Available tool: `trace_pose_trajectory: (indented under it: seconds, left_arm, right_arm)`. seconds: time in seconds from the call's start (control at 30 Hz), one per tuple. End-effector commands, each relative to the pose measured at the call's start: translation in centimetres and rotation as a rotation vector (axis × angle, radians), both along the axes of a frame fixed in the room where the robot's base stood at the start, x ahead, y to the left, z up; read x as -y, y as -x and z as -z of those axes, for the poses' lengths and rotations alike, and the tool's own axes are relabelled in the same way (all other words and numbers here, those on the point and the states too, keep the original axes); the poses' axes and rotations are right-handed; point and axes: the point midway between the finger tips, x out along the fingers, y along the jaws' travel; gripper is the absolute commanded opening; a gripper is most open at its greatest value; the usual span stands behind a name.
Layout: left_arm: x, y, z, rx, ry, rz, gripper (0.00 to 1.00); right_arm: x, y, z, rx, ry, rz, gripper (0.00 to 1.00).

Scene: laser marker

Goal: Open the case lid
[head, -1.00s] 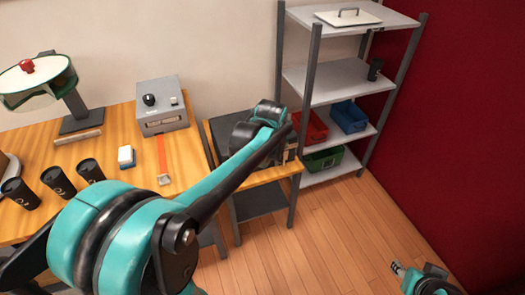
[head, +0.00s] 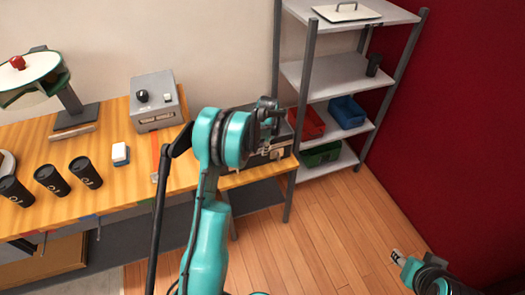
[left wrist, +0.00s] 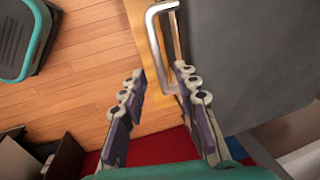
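The dark case (head: 276,151) stands on the small wooden table beside the workbench. My left arm hides much of it, and its lid looks closed. In the left wrist view a dark grey surface of the case (left wrist: 235,60) fills the upper right, with a silver bar handle (left wrist: 152,35) along its edge. My left gripper (left wrist: 160,72) is open and empty; the handle's near end lies between its fingertips, without clear contact. In the head view the left gripper (head: 270,108) is over the case, its fingers unclear. My right gripper (head: 397,257) is low at the right, away from the case; its fingers are too small to judge.
The workbench (head: 110,197) at left holds several black cups (head: 52,180), a grey box (head: 154,112) and a round-topped stand (head: 70,100). A metal shelf (head: 330,75) with coloured bins stands right of the case. The floor (head: 330,230) in front is clear.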

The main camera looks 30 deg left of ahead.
Motion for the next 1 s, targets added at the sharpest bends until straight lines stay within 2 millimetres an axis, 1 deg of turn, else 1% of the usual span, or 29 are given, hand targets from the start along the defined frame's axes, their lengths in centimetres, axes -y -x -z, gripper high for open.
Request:
trace_pose_trajectory:
  seconds: [0.03, 0.13, 0.43, 0.47, 0.5, 0.57, 0.6, 0.87, 1.0]
  left_arm:
    - [-0.1, -0.1, 0.8, 0.0, 0.0, 0.0, 0.31]
    - [-0.2, -0.2, 1.5, 0.0, 0.0, 0.0, 0.31]
    - [-0.3, -0.2, 1.7, 0.0, 0.0, -0.001, 0.31]
    - [-0.3, -0.2, 1.7, 0.0, 0.0, -0.001, 0.28]
    - [-0.3, -0.2, 1.7, 0.0, 0.0, -0.001, 0.18]
    - [-0.3, -0.2, 1.7, 0.0, 0.0, -0.001, 0.02]
    - [-0.3, -0.2, 1.7, 0.0, 0.0, -0.001, 0.0]
    - [-0.3, -0.2, 1.5, -0.002, 0.003, -0.001, 0.0]
    - [-0.5, 0.3, 0.5, -0.02, 0.023, -0.003, 0.0]
  right_arm:
    - [0.0, 0.0, 0.4, 0.0, 0.0, 0.0, 0.4]
    - [0.0, 0.0, 0.6, 0.0, 0.0, 0.0, 0.4]
    - [0.0, 0.0, 0.6, 0.0, 0.0, 0.0, 0.4]
    - [0.0, 0.0, 0.6, 0.0, 0.0, 0.0, 0.4]
    - [0.0, 0.0, 0.6, 0.0, 0.0, 0.0, 0.4]
    - [0.0, 0.0, 0.6, 0.0, 0.0, 0.0, 0.4]
    - [0.0, 0.0, 0.6, 0.0, 0.0, 0.0, 0.4]
    - [0.0, 0.0, 0.5, 0.0, 0.0, 0.0, 0.4]
    - [0.0, 0.0, -0.1, 0.0, 0.0, 0.0, 0.4]
